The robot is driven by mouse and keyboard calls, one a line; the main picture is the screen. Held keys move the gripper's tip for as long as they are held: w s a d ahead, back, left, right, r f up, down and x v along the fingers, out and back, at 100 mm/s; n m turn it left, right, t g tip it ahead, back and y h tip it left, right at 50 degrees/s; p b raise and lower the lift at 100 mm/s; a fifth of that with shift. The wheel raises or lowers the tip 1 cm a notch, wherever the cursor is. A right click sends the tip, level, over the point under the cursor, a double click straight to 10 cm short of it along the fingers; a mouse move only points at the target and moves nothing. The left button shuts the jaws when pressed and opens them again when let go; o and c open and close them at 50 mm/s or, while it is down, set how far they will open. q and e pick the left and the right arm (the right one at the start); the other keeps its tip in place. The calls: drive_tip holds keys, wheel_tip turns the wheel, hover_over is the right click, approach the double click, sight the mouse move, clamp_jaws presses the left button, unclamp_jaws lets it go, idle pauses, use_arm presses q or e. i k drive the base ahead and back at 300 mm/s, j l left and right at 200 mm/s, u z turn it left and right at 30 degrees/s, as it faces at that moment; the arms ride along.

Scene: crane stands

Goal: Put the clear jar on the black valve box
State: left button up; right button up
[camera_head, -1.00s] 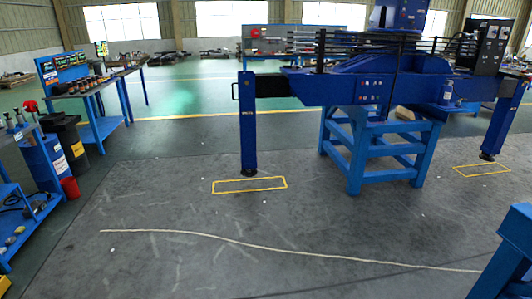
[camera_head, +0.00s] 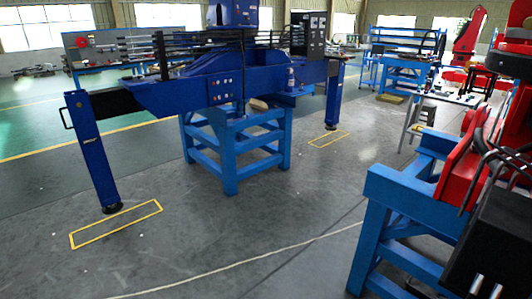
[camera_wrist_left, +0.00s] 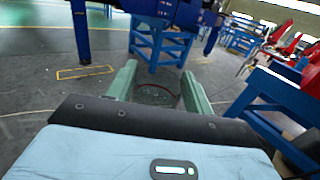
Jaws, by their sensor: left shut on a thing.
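My left gripper (camera_wrist_left: 158,72) shows only in the left wrist view, with two pale green fingers on either side of the clear jar (camera_wrist_left: 156,96). The jar is see-through, with a thin reddish line near its top, and the floor shows through it. The gripper is shut on it. In the head view a black box (camera_head: 502,232) with dark hoses above it stands at the lower right against a red machine. I cannot tell for sure that it is the valve box. My right gripper is in neither view.
A blue steel stand (camera_head: 385,215) carries the red machine (camera_head: 462,165) close at the right. A large blue crane stand (camera_head: 235,150) with legs is ahead on the left. A small table (camera_head: 450,97) stands behind. The grey floor (camera_head: 230,225) between is clear.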

sight(514, 211)
drive_tip(key=i+j+z, duration=0.1)
drive_tip(key=z, duration=0.35)
drive_tip(key=j+z, duration=0.15)
drive_tip(key=z, duration=0.3)
drive_tip(key=j+z, duration=0.15)
drive_tip(key=z, duration=0.3)
drive_tip(key=j+z, duration=0.2)
drive_tip(key=z, duration=0.25)
drive_tip(key=j+z, duration=0.2)
drive_tip(key=z, duration=0.25)
drive_tip(key=k+j+z, duration=0.1)
drive_tip(key=z, duration=0.3)
drive_tip(key=k+j+z, duration=0.1)
drive_tip(key=j+z, duration=0.15)
drive_tip(key=z, duration=0.2)
drive_tip(key=k+j+z, duration=0.1)
drive_tip(key=z, duration=0.3)
